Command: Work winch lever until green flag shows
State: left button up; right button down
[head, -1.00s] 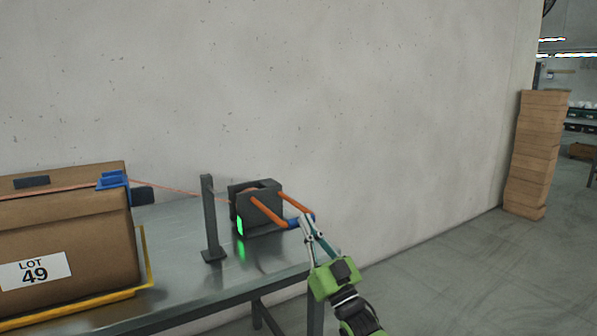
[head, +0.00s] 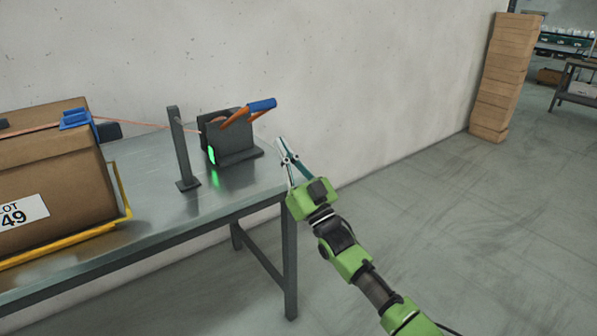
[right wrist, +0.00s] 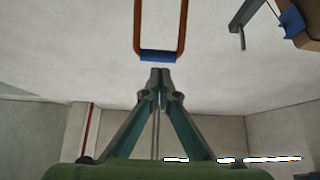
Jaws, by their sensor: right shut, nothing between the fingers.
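The dark grey winch (head: 237,149) stands on the bench. A bright green flag (head: 211,154) shows on its front left side. The winch lever has orange arms (head: 236,116) and a blue grip (head: 262,104), and it points up and to the right. My right gripper (head: 281,148) is shut and empty, apart from the lever, below and to the right of the grip. In the right wrist view the blue grip (right wrist: 158,56) lies just beyond the closed fingertips (right wrist: 160,73). My left gripper is not in view.
An orange strap (head: 142,126) runs from the winch past a grey post (head: 178,148) to a LOT 49 carton (head: 55,165) with a blue corner piece. A yellow edge (head: 60,246) borders the carton. The floor right of the bench is clear up to stacked boxes (head: 502,75).

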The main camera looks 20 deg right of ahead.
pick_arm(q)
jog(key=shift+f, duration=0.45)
pick_arm(e)
jog(key=v, duration=0.7)
jog(key=shift+f, duration=0.45)
jog(key=shift+s+d, duration=0.1)
jog(key=shift+d, duration=0.05)
